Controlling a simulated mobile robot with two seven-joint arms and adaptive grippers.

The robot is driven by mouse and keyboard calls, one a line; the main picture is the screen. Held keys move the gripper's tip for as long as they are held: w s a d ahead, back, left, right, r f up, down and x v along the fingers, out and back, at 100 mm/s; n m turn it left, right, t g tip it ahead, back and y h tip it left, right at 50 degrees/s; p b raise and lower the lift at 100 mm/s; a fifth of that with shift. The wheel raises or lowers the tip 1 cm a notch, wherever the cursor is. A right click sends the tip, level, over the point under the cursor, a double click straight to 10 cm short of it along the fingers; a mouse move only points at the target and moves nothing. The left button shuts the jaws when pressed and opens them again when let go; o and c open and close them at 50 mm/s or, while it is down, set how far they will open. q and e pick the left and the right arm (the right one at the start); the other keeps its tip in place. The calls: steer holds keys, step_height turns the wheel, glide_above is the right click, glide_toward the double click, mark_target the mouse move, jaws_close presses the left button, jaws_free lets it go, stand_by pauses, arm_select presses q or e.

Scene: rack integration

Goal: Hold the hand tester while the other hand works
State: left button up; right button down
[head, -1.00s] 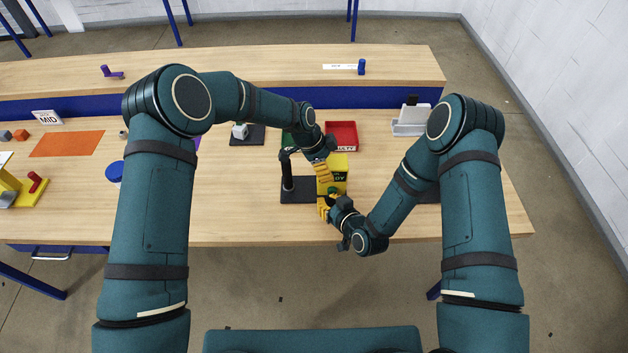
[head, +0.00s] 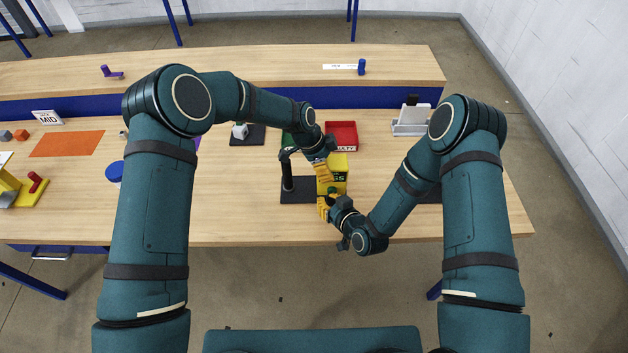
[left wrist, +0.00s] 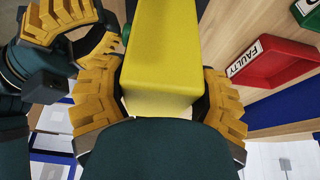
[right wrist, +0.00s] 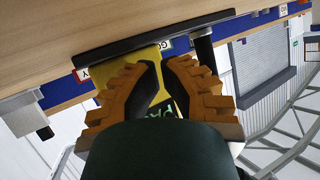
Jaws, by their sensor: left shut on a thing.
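The yellow hand tester (head: 338,160) stands over the front of the bench, beside a black post stand (head: 288,181). My left gripper (head: 323,171) is shut on it; the left wrist view shows the yellow body (left wrist: 163,70) between both orange fingers. A green part (left wrist: 126,36) shows at the tester's left edge there. The tester's screen shows green letters, partly hidden, in the right wrist view (right wrist: 163,112). My right gripper (head: 325,207) is at the tester's near, lower end. Its fingers (right wrist: 164,68) have a narrow gap with yellow behind; their contact is unclear.
A red tray (head: 341,125) labelled FAULTY lies behind the tester, with a green tray (head: 289,141) partly hidden by my left arm. A white holder (head: 408,129) stands at right. An orange mat (head: 67,144) and blue round item (head: 114,172) are at left.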

arm_select(q)
steer(key=shift+s+f, duration=0.1)
steer(key=shift+f, duration=0.05)
arm_select(e)
steer(key=shift+s, duration=3.05)
arm_select(q)
steer(key=o, duration=1)
steer(key=shift+o, duration=0.2)
